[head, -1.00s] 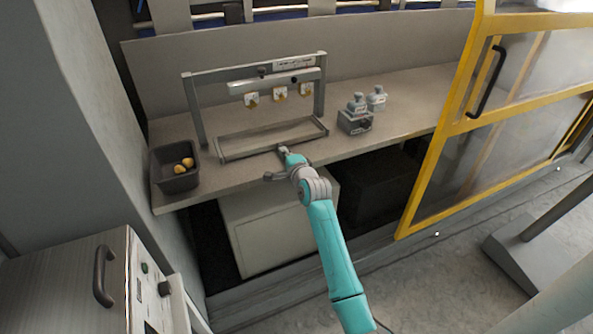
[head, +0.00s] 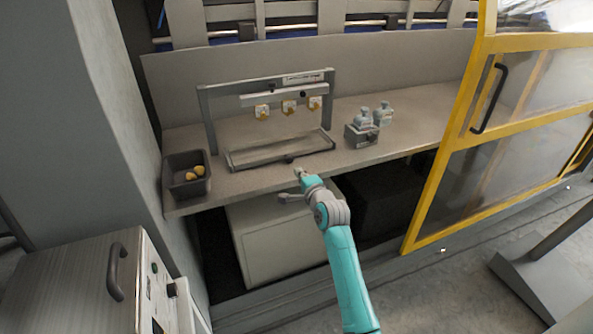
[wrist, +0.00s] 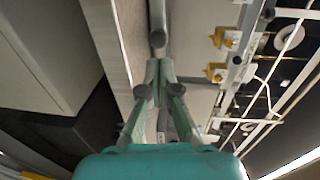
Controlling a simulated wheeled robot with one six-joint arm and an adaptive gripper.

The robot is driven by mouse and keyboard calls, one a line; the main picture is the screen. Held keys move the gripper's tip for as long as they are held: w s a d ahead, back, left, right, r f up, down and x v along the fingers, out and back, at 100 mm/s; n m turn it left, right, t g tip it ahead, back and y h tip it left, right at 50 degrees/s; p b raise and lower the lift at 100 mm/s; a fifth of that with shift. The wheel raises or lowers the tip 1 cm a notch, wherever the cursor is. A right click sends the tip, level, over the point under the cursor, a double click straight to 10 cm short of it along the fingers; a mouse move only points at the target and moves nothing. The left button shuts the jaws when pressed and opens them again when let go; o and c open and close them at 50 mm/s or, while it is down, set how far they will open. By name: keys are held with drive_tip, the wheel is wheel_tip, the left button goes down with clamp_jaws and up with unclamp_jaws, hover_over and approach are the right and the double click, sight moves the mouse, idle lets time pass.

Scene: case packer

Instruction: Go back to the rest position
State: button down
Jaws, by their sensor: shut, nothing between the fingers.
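My gripper (head: 299,173) is at the end of my teal arm, by the front edge of the worktop in the head view. It is small there and partly hidden by my own wrist. In the wrist view my gripper (wrist: 158,88) has its fingers drawn together with nothing between them. The worktop's pale front edge (wrist: 113,50) runs close beside the fingers in that view. No object is held.
A metal frame (head: 205,112) with a tray (head: 232,166) and several yellow-tipped parts stands on the worktop. A yellow-framed door (head: 428,205) stands open at right.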

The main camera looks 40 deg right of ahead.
drive_tip(key=f+v, duration=0.1)
drive_tip(key=v, duration=0.5)
drive_tip(key=shift+s+r, duration=0.45)
drive_tip(key=shift+a, duration=0.2)
drive_tip(key=s+a+f+n+y, duration=0.1)
drive_tip(key=s+a+f+n, duration=0.5)
drive_tip(key=s+a, duration=0.4)
drive_tip(key=s+a+f+n+y, duration=0.1)
drive_tip(key=s+a+f+n, duration=0.2)
drive_tip(key=s+a+f, duration=0.75)
drive_tip(key=s+a+r+n+y, duration=0.1)
drive_tip(key=s+a+r+n, duration=0.1)
drive_tip(key=s, duration=0.7)
drive_tip(key=s+a+r+n+y, duration=0.1)
drive_tip(key=s+r+n, duration=0.4)
drive_tip(key=s, duration=0.5)
drive_tip(key=s+a+r+n, duration=0.3)
drive_tip(key=s+n, duration=0.2)
drive_tip(key=s, duration=0.4)
drive_tip(key=shift+s+a+r+g+y, duration=0.25)
drive_tip(key=shift+a+r+g+y, duration=0.05)
drive_tip(key=shift+g+y, duration=0.1)
